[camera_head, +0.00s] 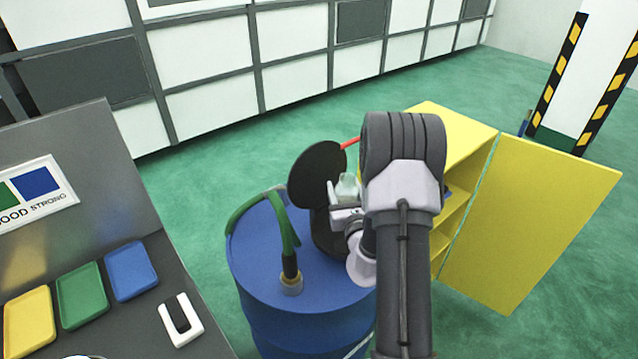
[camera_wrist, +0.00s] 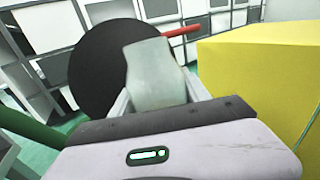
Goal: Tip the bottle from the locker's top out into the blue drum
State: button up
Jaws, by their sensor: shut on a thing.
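My gripper (camera_head: 346,208) is shut on a pale, translucent bottle (camera_head: 347,186). The bottle also fills the middle of the wrist view (camera_wrist: 154,72), between the fingers. It looks close to upright, but its exact tilt is hard to tell. The blue drum (camera_head: 300,318) stands below and left of my gripper. A black funnel (camera_head: 326,238) sits on the drum's top, with its round black lid (camera_head: 316,172) raised behind the bottle. The bottle is beside the funnel, and the gap between them cannot be told. The funnel's mouth is mostly hidden by my gripper.
A green hose with a nozzle (camera_head: 283,225) stands on the drum's left side. A red rod (camera_head: 350,143) sticks out by the lid. The yellow locker (camera_head: 428,112) is behind my arm, its door (camera_head: 535,215) wide open. A grey bench with colored trays (camera_head: 83,293) is at left.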

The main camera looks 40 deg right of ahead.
jog(key=shift+s+d+f+n, duration=0.1)
jog(key=shift+s+d+n, duration=0.1)
jog(key=shift+d+n, duration=0.25)
jog(key=s+d+f+n+g+h+b, duration=0.1)
jog(key=s+d+f+n+g+h, duration=0.1)
jog(key=n, duration=1.3)
jog(key=s+d+f+g, duration=0.1)
jog(key=s+d+g, duration=0.1)
jog(key=g, duration=0.1)
jog(key=shift+d+h, duration=0.3)
jog(key=shift+d, duration=0.1)
jog(key=shift+s+f+n, duration=0.1)
jog(key=shift+n, duration=0.15)
